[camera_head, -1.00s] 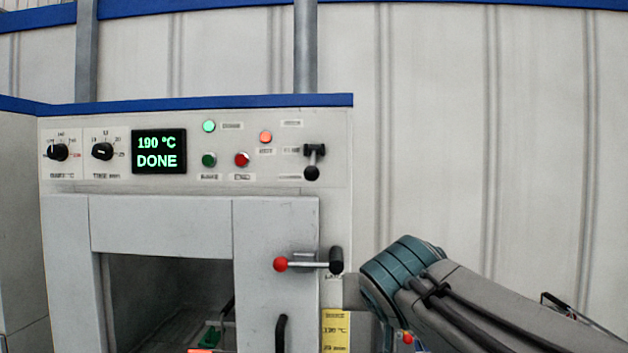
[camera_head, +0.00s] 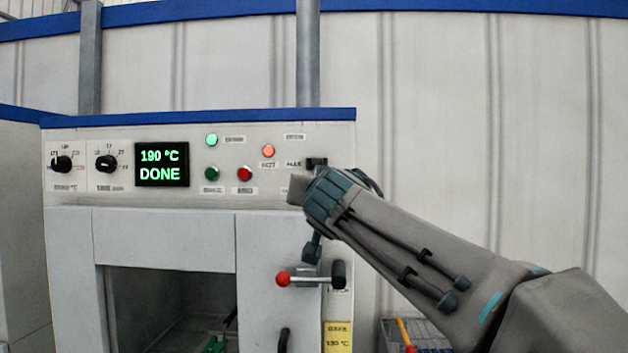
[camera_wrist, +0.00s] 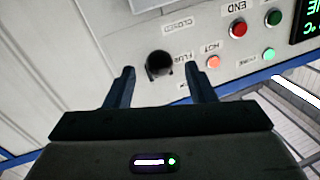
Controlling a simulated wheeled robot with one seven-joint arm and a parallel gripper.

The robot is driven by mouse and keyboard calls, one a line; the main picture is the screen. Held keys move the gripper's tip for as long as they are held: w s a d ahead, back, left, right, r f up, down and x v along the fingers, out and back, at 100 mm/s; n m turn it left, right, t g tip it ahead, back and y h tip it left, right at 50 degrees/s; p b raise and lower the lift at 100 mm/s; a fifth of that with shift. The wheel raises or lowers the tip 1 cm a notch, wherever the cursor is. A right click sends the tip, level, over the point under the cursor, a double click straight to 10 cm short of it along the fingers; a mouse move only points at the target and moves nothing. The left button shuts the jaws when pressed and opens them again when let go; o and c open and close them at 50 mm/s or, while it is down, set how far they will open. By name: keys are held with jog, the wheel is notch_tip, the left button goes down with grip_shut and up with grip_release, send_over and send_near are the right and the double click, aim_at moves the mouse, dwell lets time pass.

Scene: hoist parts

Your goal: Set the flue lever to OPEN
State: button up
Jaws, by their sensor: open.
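The flue lever's round black knob (camera_wrist: 160,65) shows in the wrist view, beside the FLUE label and near the CLOSED label (camera_wrist: 178,27). Its black pivot (camera_head: 316,162) shows at the panel's right end in the head view; my arm hides the rest there. My gripper (camera_wrist: 159,69) is open, with one finger on each side of the knob in the picture. The knob appears beyond the fingertips; I cannot tell whether they touch it. The fingers are not clear in the head view.
The oven display (camera_head: 162,164) reads 190 °C DONE. A door latch with a red ball (camera_head: 283,279) lies just below my wrist. Red button (camera_head: 245,173) and glowing orange HOT lamp (camera_head: 268,151) are left of the lever. The wall to the right is clear.

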jog(key=shift+w+a+p, duration=0.2)
jog(key=shift+w+p, duration=0.15)
jog(key=shift+w, duration=0.7)
jog(key=shift+w+a+p, duration=0.15)
jog(key=shift+w+p, duration=0.2)
jog(key=shift+w, duration=0.7)
